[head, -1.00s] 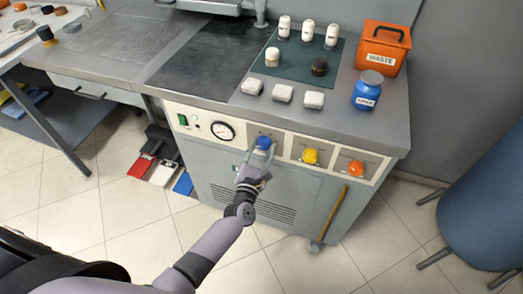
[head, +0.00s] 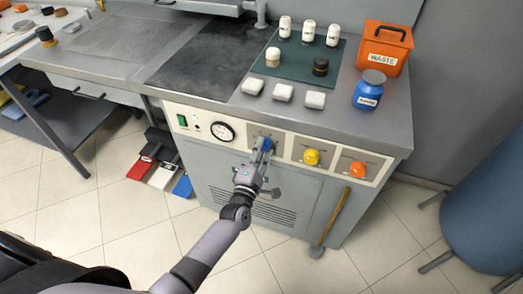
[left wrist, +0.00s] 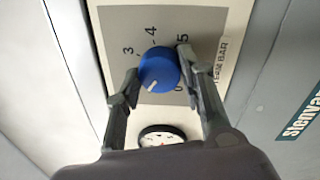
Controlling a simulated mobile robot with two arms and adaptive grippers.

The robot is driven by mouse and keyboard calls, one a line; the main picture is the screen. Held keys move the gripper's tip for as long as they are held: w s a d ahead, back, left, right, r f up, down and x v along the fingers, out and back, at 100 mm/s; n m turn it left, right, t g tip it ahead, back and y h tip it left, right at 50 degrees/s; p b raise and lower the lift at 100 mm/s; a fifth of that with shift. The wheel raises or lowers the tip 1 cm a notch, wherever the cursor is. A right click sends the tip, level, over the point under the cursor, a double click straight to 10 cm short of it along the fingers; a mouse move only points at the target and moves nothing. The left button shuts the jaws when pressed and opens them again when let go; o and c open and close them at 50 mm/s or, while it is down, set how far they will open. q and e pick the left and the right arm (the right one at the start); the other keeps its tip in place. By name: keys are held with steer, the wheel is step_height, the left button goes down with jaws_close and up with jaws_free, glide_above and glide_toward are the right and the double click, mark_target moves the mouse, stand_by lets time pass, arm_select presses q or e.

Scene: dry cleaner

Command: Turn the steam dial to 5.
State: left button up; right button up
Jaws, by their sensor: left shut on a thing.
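The blue steam dial (head: 266,144) is the leftmost of three knobs on the front panel of the grey machine. In the left wrist view the dial (left wrist: 160,68) has a white pointer line aimed down and slightly left, away from the visible 3, 4 and 5. The 3 is at its upper left, the 4 above it, the 5 at its upper right. A 0 shows partly at its lower right. My left gripper (left wrist: 158,63) is shut on the dial, one finger on each side; it also shows in the head view (head: 263,148). My right gripper is not in view.
A yellow knob (head: 311,157) and an orange knob (head: 357,169) sit to the right on the same panel. A round gauge (head: 222,131) is to the left. A wooden-handled tool (head: 336,217) leans against the machine's front.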

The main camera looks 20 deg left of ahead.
arm_select(q)
steer(key=m, duration=0.5)
steer(key=shift+h, duration=0.3)
steer(key=m+p, duration=0.2)
steer(key=m, duration=1)
steer(key=m+g+h+p, duration=0.1)
steer(key=m+p, duration=0.2)
steer(key=m, duration=1)
steer(key=shift+a, duration=0.1)
steer(key=shift+r+m+g+y+b, duration=0.15)
steer(key=shift+m+b, duration=0.3)
steer(key=shift+m, duration=1.3)
steer(key=shift+f+m+g+y+b, duration=0.15)
steer(key=shift+m+b, duration=0.3)
steer(key=shift+m, duration=1.3)
steer(key=shift+r, duration=0.1)
steer(key=o, duration=1.2)
steer(key=shift+r, duration=0.1)
steer(key=shift+c, duration=0.2)
